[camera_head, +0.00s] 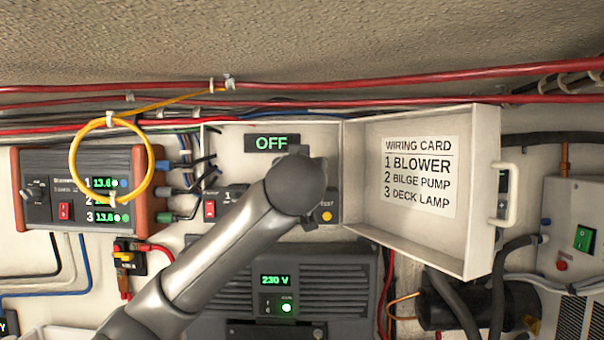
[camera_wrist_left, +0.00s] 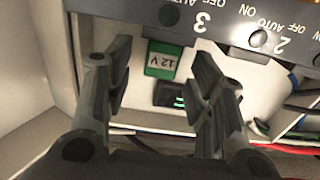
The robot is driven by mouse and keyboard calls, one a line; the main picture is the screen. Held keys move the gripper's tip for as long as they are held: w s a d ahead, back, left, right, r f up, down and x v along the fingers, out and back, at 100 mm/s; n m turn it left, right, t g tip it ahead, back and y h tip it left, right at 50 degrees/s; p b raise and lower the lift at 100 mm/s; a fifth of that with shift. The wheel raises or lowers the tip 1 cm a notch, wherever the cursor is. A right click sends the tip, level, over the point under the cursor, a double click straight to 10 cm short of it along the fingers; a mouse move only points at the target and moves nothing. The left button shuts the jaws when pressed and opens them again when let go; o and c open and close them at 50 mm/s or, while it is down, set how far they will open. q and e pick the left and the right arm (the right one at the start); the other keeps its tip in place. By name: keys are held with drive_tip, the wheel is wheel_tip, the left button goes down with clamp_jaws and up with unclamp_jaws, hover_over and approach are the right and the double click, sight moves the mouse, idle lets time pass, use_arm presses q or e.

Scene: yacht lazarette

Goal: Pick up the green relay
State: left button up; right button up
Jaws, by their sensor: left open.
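The green relay (camera_wrist_left: 163,60), marked 12 V, is in the left wrist view against the white wall of the box, below the grey switch panel. My left gripper (camera_wrist_left: 161,80) is open. Its fingers stand on either side of the relay in the picture, and I cannot tell how far off the relay still is. In the head view my left arm reaches in front of the open white box (camera_head: 225,135), and my wrist hides the relay and the fingertips. My right gripper is not in view.
A grey switch panel (camera_wrist_left: 215,30) with toggles borders the relay. The box's open lid (camera_head: 480,190) carries a wiring card (camera_head: 407,175). Wires run left of the box, and a yellow cable loop (camera_head: 73,160) hangs there.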

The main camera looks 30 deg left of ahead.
use_arm(q)
drive_tip(key=shift+s+d, duration=0.1)
drive_tip(key=shift+d, duration=0.05)
drive_tip(key=c, duration=1)
drive_tip(key=shift+r, duration=0.15)
drive_tip(key=shift+r+b, duration=0.55)
drive_tip(key=shift+b, duration=0.05)
drive_tip(key=b+v, duration=0.5)
drive_tip(key=v, duration=0.1)
drive_tip(key=r+b+v, duration=0.1)
drive_tip(key=b+v, duration=0.5)
drive_tip(key=r+b+v, duration=0.1)
drive_tip(key=b+v, duration=0.4)
drive_tip(key=v, duration=0.1)
drive_tip(key=shift+r, duration=0.1)
